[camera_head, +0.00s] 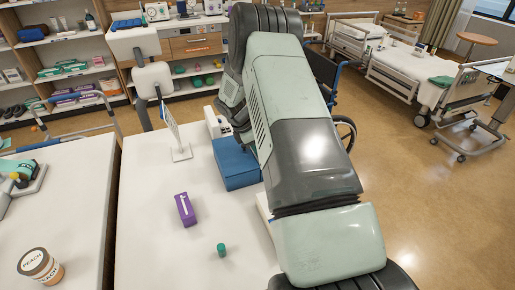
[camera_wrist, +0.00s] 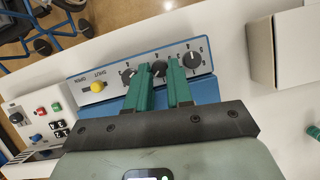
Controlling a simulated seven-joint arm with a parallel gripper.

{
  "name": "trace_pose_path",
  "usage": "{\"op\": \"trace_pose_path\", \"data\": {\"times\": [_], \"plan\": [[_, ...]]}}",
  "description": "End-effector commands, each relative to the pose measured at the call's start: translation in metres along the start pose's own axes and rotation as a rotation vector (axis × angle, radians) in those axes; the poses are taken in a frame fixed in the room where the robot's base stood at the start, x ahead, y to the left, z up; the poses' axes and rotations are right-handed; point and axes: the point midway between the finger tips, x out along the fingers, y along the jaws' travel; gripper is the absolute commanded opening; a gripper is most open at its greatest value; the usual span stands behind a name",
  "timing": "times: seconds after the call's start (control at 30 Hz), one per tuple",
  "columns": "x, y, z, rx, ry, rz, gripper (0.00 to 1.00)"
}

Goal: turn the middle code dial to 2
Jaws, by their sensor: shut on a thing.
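The blue lockbox (camera_wrist: 206,88) has a light front panel with three black dials in a row, numbers printed around them. The middle code dial (camera_wrist: 159,70) sits between the green fingers of my gripper (camera_wrist: 159,66), which is shut on it. Its pointer setting cannot be read. The left dial (camera_wrist: 128,76) is partly covered by a finger; the right dial (camera_wrist: 192,60) is just right of the other finger. A yellow knob (camera_wrist: 97,87) marked SHUT and OPEN is at the panel's left. In the head view the blue lockbox (camera_head: 232,165) shows, but my arm hides the gripper.
A white device (camera_wrist: 38,118) with coloured buttons stands left of the lockbox. A pale box (camera_wrist: 284,45) is at right. On the white table (camera_head: 155,250) are a purple box (camera_head: 185,209), a green cylinder (camera_head: 221,250) and a sign stand (camera_head: 175,133). The table's front middle is clear.

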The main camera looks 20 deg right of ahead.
Motion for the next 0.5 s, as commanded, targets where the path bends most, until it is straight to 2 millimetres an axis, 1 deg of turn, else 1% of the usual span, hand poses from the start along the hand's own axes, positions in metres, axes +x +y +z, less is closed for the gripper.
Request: {"op": "trace_pose_path", "data": {"times": [0.1,0.17,0.43,0.47,0.5], "plan": [[-0.0006,0.0018,-0.0006,0.104,-0.001,-0.043,0.0],[-0.0007,0.0022,-0.0003,0.131,-0.001,-0.053,0.0],[-0.0009,0.0016,-0.0003,0.139,0.0,-0.058,0.0],[-0.0009,0.0016,-0.0004,0.139,0.0,-0.058,0.24],[-0.0009,0.0016,-0.0004,0.138,0.0,-0.058,0.3]]}}
